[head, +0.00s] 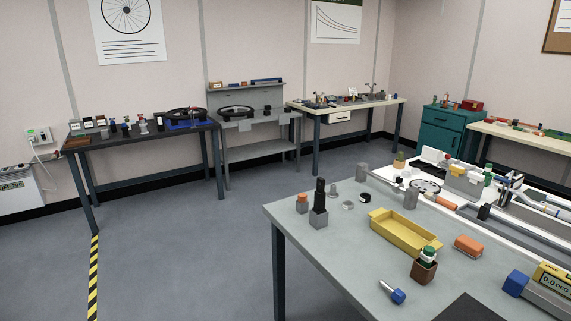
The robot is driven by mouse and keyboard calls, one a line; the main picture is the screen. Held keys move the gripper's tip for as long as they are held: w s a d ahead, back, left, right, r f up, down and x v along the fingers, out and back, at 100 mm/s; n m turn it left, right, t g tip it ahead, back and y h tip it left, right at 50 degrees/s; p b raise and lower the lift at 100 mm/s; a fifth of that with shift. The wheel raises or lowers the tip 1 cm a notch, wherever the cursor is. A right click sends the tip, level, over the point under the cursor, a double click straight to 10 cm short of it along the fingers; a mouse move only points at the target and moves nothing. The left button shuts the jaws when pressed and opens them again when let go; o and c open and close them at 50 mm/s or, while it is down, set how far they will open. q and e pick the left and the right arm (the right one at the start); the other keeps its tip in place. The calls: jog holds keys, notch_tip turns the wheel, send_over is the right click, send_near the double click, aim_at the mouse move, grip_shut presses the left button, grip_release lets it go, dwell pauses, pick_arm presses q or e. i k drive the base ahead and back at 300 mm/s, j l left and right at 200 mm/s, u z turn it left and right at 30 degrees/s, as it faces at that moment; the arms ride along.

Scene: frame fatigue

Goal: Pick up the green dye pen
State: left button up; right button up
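An item with a green top and a white band (428,254) stands upright in or on a small brown block (423,272) on the grey table (350,255) at the front right. It may be the green dye pen, but its shape is too small to be sure. Another green item (488,172) stands farther back on the white-topped area at the right. I cannot tell which of these is the pen. Neither of my grippers is in view.
A yellow tray (390,235), an orange block (468,245) and a blue-headed tool (396,295) lie near the brown block. A grey block with a black upright part (319,205) stands at the table's left. Floor (185,260) left of the table is clear.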

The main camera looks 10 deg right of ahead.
aim_at(487, 170)
jog(key=i+j+u, duration=0.25)
jog(key=i+u, duration=0.15)
jog(key=i, duration=0.5)
jog(key=i+u, duration=0.4)
jog(key=i, duration=0.5)
jog(key=i+z, duration=0.1)
jog(key=i, duration=0.85)
jog(key=i+j+z, duration=0.1)
jog(key=i, duration=0.8)
jog(key=i+l+z, duration=0.15)
jog(key=i+z, duration=1.2)
jog(key=i+j+z, duration=0.25)
jog(key=z, duration=0.2)
jog(key=i+l+z, duration=0.1)
jog(key=z, duration=0.3)
jog(key=i+z, duration=0.4)
jog(key=i+j+z, duration=0.1)
jog(key=z, duration=0.3)
jog(key=i+j+z, duration=0.15)
jog(key=z, duration=0.3)
jog(key=i+j+z, duration=0.25)
jog(key=z, duration=0.15)
jog(key=i+j+z, duration=0.45)
jog(key=i+j, duration=0.1)
jog(key=j, duration=0.25)
jog(key=i+j, duration=0.15)
jog(key=j, duration=0.15)
jog(key=i+j+u, duration=0.1)
jog(key=j, duration=0.25)
